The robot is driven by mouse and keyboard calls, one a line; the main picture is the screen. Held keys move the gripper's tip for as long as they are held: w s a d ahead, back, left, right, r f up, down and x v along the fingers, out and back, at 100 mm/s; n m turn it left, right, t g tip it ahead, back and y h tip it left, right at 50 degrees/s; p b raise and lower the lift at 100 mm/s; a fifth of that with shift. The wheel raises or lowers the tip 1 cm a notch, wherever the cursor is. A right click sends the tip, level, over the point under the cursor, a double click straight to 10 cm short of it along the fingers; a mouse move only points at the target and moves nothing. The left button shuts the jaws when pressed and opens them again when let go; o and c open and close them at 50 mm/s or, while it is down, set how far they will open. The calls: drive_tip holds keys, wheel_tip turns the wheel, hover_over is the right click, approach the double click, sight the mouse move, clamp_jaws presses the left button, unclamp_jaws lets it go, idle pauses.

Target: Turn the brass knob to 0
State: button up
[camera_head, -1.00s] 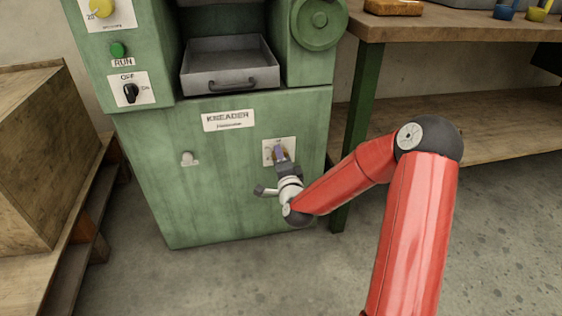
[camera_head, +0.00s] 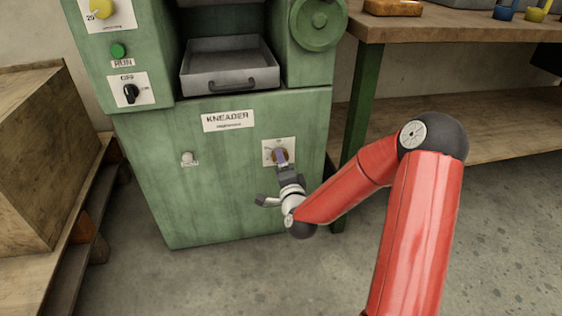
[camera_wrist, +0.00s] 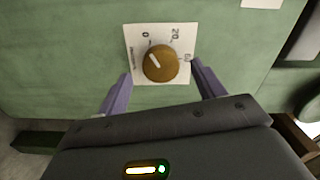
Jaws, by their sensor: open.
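The brass knob (camera_wrist: 162,65) sits on a white dial plate (camera_wrist: 136,52) on the front of the green kneader. Its white pointer line tilts to the upper left in the wrist view. The 0 mark lies at the plate's upper left, 20 at the upper right and another mark at the right. My gripper (camera_wrist: 162,71) is open, with one purple finger on each side of the knob and a visible gap on both sides. In the head view my gripper (camera_head: 280,158) is in front of the plate (camera_head: 268,146) and partly hides the knob.
The green kneader (camera_head: 220,185) also carries a black OFF/ON switch (camera_head: 130,93), a green RUN button (camera_head: 118,51), a yellow knob (camera_head: 101,8) and a small pale knob (camera_head: 188,157). A workbench (camera_head: 450,28) stands at the right and a wooden crate (camera_head: 40,160) at the left.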

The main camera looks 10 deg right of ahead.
drive_tip(key=shift+s, duration=2.35)
drive_tip(key=s+r+n+g, duration=0.4)
drive_tip(key=s+r+n, duration=0.1)
drive_tip(key=s, duration=0.5)
drive_tip(key=s+r+n+g+p, duration=0.1)
drive_tip(key=s+r+n+g, duration=0.35)
drive_tip(key=s, duration=0.55)
drive_tip(key=s+r+n+g, duration=0.4)
drive_tip(key=s+r+n, duration=0.15)
drive_tip(key=s, duration=0.45)
wheel_tip(320, 180, up, 11)
drive_tip(key=p, duration=1.1)
drive_tip(key=shift+w+d+f+n, duration=0.15)
drive_tip(key=shift+w+f+n, duration=0.05)
drive_tip(key=shift+n, duration=0.1)
